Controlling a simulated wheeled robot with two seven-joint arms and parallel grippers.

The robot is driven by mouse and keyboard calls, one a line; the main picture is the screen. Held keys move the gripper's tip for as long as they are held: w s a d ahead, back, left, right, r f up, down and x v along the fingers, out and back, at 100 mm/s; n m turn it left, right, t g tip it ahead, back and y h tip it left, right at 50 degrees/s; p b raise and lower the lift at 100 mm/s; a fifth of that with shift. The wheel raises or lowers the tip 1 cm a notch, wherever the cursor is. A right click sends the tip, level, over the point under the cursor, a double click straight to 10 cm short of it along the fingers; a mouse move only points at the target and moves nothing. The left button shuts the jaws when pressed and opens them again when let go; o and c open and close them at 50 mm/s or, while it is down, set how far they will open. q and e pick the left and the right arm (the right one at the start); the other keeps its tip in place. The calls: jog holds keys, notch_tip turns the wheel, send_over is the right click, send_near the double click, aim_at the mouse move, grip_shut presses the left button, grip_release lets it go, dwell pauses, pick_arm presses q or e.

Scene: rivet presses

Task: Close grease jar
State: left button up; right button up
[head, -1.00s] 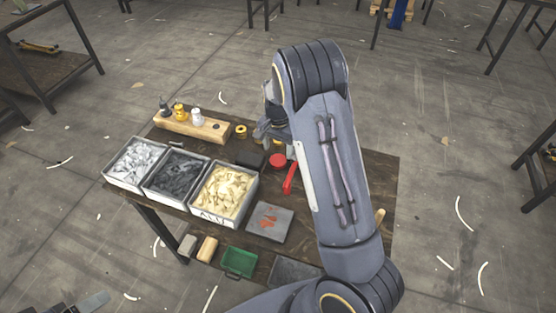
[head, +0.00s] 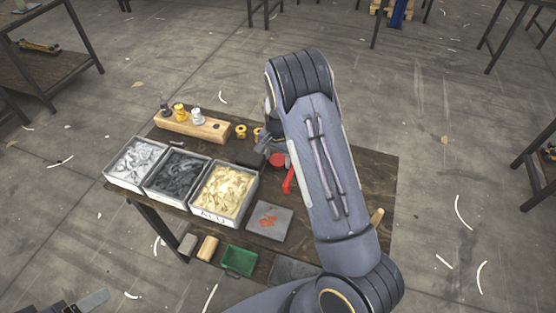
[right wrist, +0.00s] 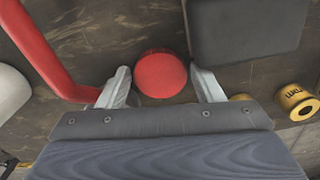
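A round red thing (head: 278,160), which looks like the grease jar or its lid, is on the table. It also shows in the right wrist view (right wrist: 160,73); whether a lid sits on a jar cannot be told. My right gripper (right wrist: 163,87) is open, with one pale finger on each side of the red thing and small gaps showing. In the head view my right gripper (head: 266,146) is partly hidden behind my right arm. What looks like my left gripper (head: 92,300) shows only in part at the bottom left, and its opening cannot be made out.
A red handle (head: 288,181) lies close to the red thing, and a dark block (right wrist: 245,30) is on its other side. Yellow spools (right wrist: 297,101) stand nearby. Bins of parts (head: 196,208), a wooden bottle rack (head: 215,133) and a grey plate (head: 283,229) are also on the table.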

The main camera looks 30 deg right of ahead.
aim_at(278, 161)
jog(key=c, duration=0.6)
jog(key=shift+r+p, duration=0.35)
jog(key=shift+r, duration=0.1)
jog(key=r, duration=0.1)
jog(key=r+p, duration=0.2)
jog(key=shift+s+r, duration=0.25)
jog(key=s+a+r+p, duration=0.1)
jog(key=s+r+p, duration=0.4)
jog(key=s, duration=0.8)
notch_tip(278, 161, up, 4)
jog(key=shift+s+f+p, duration=0.2)
jog(key=shift+s+p, duration=0.05)
jog(key=shift+p, duration=0.05)
